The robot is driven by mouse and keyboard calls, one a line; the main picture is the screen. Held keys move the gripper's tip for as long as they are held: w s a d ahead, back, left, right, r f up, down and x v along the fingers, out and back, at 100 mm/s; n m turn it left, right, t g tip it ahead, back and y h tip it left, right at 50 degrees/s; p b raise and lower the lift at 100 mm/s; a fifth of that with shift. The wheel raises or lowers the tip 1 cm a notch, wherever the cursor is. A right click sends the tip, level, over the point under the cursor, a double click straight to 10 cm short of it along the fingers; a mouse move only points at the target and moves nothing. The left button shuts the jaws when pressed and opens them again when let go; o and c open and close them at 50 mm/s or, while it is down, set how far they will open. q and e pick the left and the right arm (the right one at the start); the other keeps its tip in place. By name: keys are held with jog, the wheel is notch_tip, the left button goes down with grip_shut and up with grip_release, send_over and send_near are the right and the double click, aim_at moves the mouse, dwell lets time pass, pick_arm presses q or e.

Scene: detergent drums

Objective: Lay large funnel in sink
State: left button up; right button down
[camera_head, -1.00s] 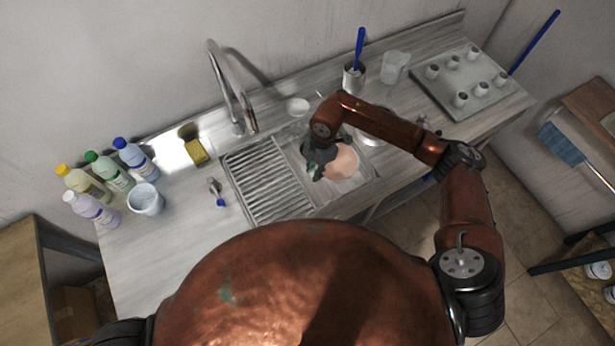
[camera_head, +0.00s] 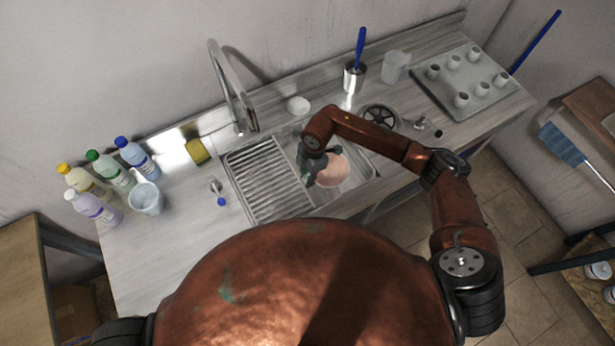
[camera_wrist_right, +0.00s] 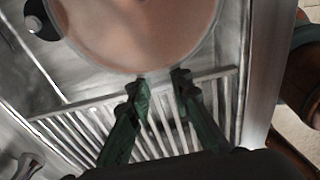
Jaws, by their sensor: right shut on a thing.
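The large funnel (camera_head: 332,171), pale pink and round, is in the open basin of the steel sink (camera_head: 366,172). Its wide bowl fills the top of the right wrist view (camera_wrist_right: 140,30). My right gripper (camera_head: 311,176) is at the funnel's left edge, its dark green fingers shut on the rim. In the right wrist view the fingertips (camera_wrist_right: 162,78) meet the rim, with the ribbed drainboard behind them. Whether the funnel touches the basin floor I cannot tell. My left gripper is not in view.
The ribbed drainboard (camera_head: 268,180) lies left of the basin, with the tall faucet (camera_head: 238,105) behind. A black spoked disc (camera_head: 380,116) and a steel cup with a blue-handled brush (camera_head: 354,78) stand behind right. Several bottles (camera_head: 95,205) and a jug (camera_head: 146,198) stand left.

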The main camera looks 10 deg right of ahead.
jog(key=shift+f, duration=0.45)
jog(key=c, duration=1.8)
grip_release()
jog(key=shift+o, duration=0.2)
jog(key=shift+r, duration=0.3)
notch_tip(320, 180, up, 13)
jog(key=d, duration=0.1)
jog(key=shift+w+d+f, duration=0.2)
jog(key=shift+d, duration=0.05)
